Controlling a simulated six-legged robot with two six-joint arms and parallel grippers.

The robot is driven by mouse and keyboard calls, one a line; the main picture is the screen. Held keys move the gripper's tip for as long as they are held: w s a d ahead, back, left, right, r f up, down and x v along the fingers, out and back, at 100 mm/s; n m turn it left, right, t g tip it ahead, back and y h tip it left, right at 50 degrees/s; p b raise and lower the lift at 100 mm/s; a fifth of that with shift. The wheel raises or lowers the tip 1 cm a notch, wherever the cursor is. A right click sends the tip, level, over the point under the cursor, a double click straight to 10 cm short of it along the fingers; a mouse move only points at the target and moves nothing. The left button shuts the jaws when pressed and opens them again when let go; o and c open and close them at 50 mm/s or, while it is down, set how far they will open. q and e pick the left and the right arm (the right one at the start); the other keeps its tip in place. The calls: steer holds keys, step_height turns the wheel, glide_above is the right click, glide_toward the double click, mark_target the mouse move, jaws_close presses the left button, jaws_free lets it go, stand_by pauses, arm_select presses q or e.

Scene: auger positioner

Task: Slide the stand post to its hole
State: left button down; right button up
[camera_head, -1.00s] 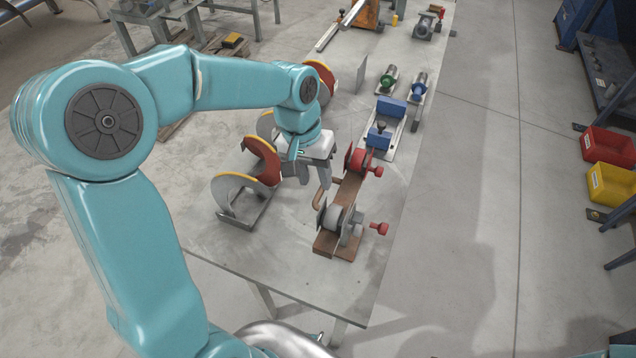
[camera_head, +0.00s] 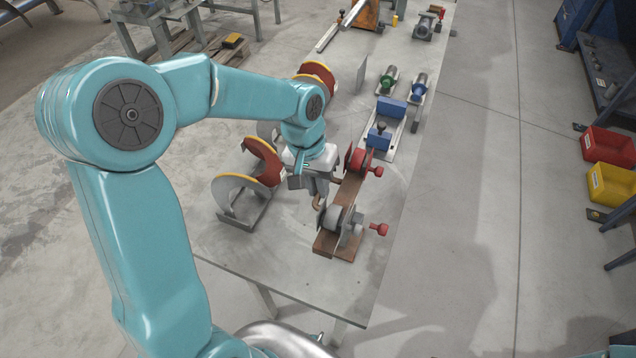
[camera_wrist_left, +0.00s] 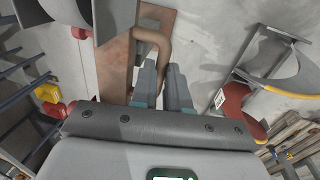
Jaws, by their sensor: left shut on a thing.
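The positioner is a rust-brown base (camera_head: 327,243) on the metal table. It carries a near stand with a grey roller (camera_head: 334,217) and a red knob (camera_head: 379,229), and a far stand with a red disc (camera_head: 356,160) and a red knob (camera_head: 377,171). A brown bent handle (camera_wrist_left: 155,37) sticks out from the base's side. My left gripper (camera_head: 325,200) is at the base's left side between the stands, shut on the handle; its fingers also show in the left wrist view (camera_wrist_left: 164,84). I cannot tell which part is the stand post, and no hole shows clearly. My right gripper is out of view.
Curved grey guards with yellow edges (camera_head: 236,187) stand just left of the gripper. A blue vise-like device (camera_head: 391,108) and small green (camera_head: 387,78) and blue motors lie behind. The table's near and right edges are close to the base.

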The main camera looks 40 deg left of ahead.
arm_select(q)
step_height(320, 180, up, 5)
steer(key=shift+w+r+p, duration=0.1)
steer(key=shift+p, duration=1)
steer(key=c, duration=1.1)
jaws_free()
steer(key=shift+f, duration=0.2)
steer(key=a+r, duration=0.1)
steer(key=r, duration=0.4)
steer(key=a+r, duration=0.1)
steer(key=r, duration=0.4)
steer(key=s+r, duration=0.1)
steer(key=r, duration=0.5)
steer(key=shift+a, duration=0.4)
steer(key=shift+s, duration=0.1)
